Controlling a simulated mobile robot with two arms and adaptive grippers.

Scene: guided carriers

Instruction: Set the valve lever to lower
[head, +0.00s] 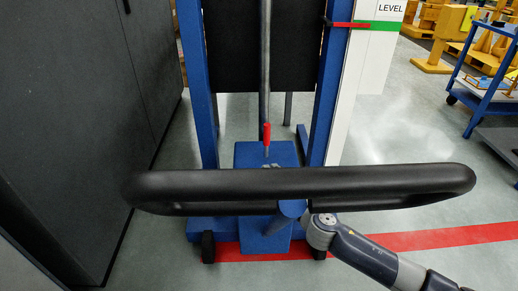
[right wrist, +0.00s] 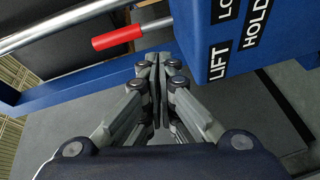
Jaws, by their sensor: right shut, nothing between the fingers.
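The valve lever has a red grip (head: 267,133) and stands above the blue valve housing (head: 250,155) in the head view. In the right wrist view the red grip (right wrist: 117,38) lies at upper left, with its metal shaft running toward the blue housing (right wrist: 215,55). The housing carries labels reading LIFT, HOLD and one cut off after "LO". I cannot tell which label the lever is set to. My right gripper (right wrist: 155,62) is shut and empty, its fingertips just below the grip in the picture, apparently apart from it. The handle hides it in the head view.
A black loop handle (head: 300,183) crosses in front of the blue lift frame (head: 333,85). A LEVEL sign (head: 390,10) has a green band and a red pointer (head: 345,25). A dark cabinet (head: 80,110) stands close at left; a blue cart (head: 485,95) is at right.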

